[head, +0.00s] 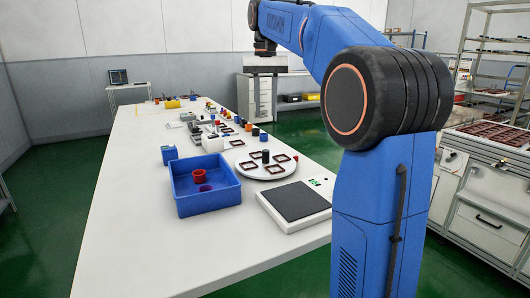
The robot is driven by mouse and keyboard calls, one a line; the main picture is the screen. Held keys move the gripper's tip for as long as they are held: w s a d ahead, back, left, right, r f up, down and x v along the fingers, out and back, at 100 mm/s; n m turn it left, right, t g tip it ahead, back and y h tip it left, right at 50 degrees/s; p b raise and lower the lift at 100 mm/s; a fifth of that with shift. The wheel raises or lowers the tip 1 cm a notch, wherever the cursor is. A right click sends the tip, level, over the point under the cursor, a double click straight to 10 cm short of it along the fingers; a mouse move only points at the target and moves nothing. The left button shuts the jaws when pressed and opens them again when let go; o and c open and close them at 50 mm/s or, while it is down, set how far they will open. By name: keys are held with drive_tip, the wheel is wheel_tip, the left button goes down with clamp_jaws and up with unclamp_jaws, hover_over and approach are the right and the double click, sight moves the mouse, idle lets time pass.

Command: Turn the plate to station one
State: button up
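The plate (258,176) is a round white disc lying flat on the long white table, right of the blue bin. Several dark reddish-brown square frames lie on it, and a black cylinder (265,156) stands among them. No station mark can be made out at this size. My gripper (265,67) is at the end of my blue arm, high up and apart from the plate in the picture. It shows as a pale grey block below the dark wrist. Its fingers are too small to make out.
A blue bin (207,208) with red and purple cups stands left of the plate. A dark flat pad in a white frame (297,203) lies in front of it. Small parts crowd the table behind the plate. The table's left and front are bare. Shelving (492,90) stands at right.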

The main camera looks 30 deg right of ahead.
sight(266, 152)
wheel_tip(266, 152, down, 15)
drive_tip(key=shift+f, duration=0.2)
idle(0.3)
clamp_jaws()
